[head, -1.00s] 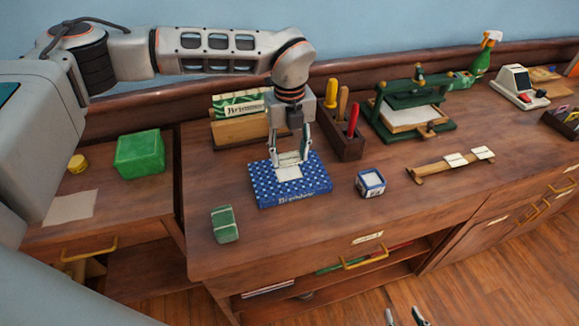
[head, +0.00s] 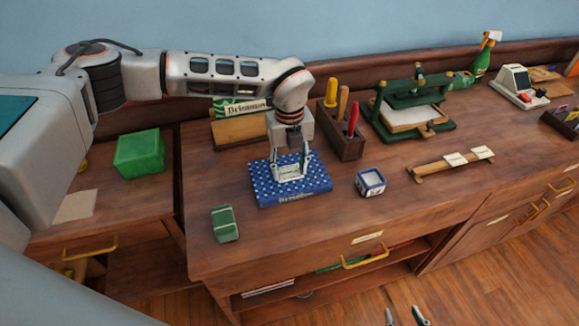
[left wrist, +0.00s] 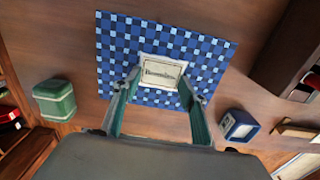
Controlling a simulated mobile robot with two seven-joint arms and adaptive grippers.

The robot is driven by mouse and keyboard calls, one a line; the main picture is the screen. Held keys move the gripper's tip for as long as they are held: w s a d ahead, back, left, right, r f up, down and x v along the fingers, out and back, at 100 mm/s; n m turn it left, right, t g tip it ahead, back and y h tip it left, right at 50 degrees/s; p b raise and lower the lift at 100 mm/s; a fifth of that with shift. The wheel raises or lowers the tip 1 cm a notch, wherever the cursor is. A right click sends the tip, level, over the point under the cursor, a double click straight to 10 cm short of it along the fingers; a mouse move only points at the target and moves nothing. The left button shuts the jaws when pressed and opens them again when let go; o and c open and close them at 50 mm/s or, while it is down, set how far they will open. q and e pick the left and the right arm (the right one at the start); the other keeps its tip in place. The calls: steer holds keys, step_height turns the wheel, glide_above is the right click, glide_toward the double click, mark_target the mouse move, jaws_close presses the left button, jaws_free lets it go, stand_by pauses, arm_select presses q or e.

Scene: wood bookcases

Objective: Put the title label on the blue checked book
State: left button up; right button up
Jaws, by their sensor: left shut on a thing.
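The blue checked book (head: 316,184) lies flat on the wooden desk, title strip toward the front edge. It also shows in the left wrist view (left wrist: 117,52). My left gripper (head: 290,170) points down over the middle of the book and is shut on the title label (left wrist: 162,72), a small cream card with dark lettering, held by its two sides. The label is at or just above the cover; I cannot tell whether it touches. It hides the pale patch on the cover. My right gripper (head: 406,318) is empty at the bottom edge of the head view, its fingertips apart.
A green block (head: 225,223) lies left of the book and a small blue-and-white box (head: 370,182) right of it. A tool holder (head: 341,140) and a wooden rack (head: 238,131) stand behind. A wooden strip with cards (head: 450,166) and a green press (head: 414,110) are farther right.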

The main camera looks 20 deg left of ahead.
mark_target(290, 174)
arm_select(q)
steer(key=o, duration=0.7)
steer(key=shift+f, duration=0.25)
steer(key=shift+r, duration=0.1)
step_height(290, 174, up, 13)
steer(key=shift+f, duration=0.2)
